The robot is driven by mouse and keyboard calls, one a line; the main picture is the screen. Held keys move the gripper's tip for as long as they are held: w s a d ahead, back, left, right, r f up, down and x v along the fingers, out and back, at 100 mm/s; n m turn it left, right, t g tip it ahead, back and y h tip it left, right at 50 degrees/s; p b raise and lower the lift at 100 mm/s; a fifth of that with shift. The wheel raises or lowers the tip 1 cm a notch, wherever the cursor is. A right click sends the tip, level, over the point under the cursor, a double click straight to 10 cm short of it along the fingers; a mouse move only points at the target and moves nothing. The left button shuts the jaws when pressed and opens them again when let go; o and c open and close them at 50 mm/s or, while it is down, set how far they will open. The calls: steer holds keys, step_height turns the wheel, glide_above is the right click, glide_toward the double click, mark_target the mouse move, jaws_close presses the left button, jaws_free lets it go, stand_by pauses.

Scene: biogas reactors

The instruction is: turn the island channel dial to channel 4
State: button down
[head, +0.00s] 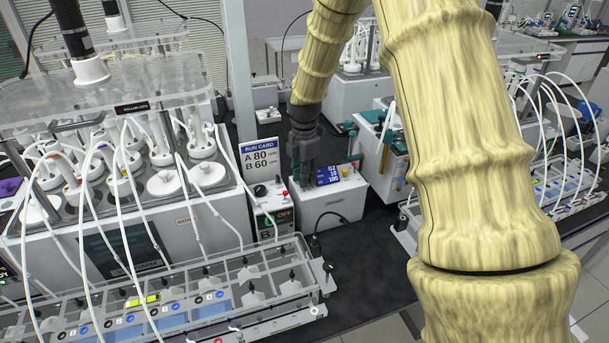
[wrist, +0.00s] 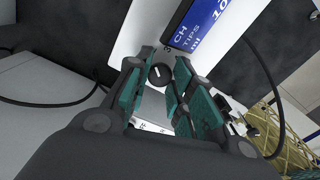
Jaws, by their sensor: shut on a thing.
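The channel dial (wrist: 160,75) is a small round black knob with a short white pointer line, on the white front of the island unit (head: 333,206). My gripper (wrist: 164,66) has its teal-padded fingers on both sides of the dial and is shut on it. In the head view my gripper (head: 302,178) reaches down at the unit's left side and hides the dial. The blue display (wrist: 203,22) beside the dial carries the labels CH, TIPS and ml. In the head view the display (head: 328,175) shows small white figures, with the top line seeming to read 02.
A run card (head: 261,160) reading A 80, B 60 stands to the left, behind a small control box (head: 272,212) with an OFF display. The large reactor unit (head: 180,235) and clear tray (head: 240,280) fill the left. A black cable (wrist: 268,85) runs beside the unit.

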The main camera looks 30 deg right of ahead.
steer(key=c, duration=1.2)
jaws_free()
step_height(320, 180, up, 12)
